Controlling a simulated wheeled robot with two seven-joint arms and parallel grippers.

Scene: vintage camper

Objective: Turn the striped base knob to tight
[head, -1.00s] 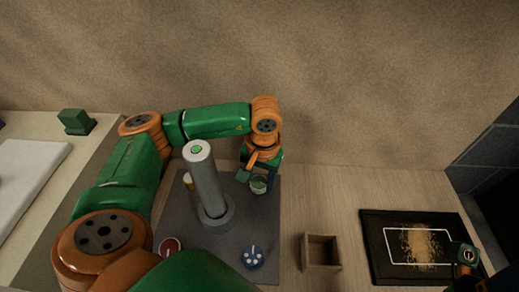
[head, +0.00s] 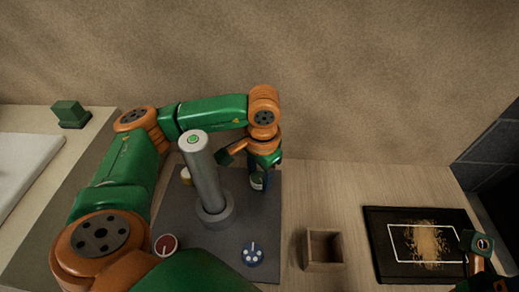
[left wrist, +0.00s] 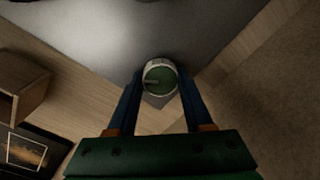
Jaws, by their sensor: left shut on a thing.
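A round knob with a green top, a pale pointer bar and a light rim (left wrist: 160,77) sits between my left gripper's fingers in the left wrist view. It also shows in the head view (head: 257,182), partly covered by the gripper, on the dark grey mat (head: 235,240). My left gripper (left wrist: 161,88) is shut on this knob from above, one blue finger at each side. The stripes on its base are too small to make out clearly. My right gripper (head: 478,243) is at the right edge, over the black board; its jaws are unclear.
A grey column (head: 204,175) with a green top stands on the mat, close left of my gripper. A red disc (head: 166,245), a blue dotted knob (head: 253,255) and a cream piece (head: 186,176) are around it. A wooden box (head: 324,250) and a black board (head: 385,270) lie right.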

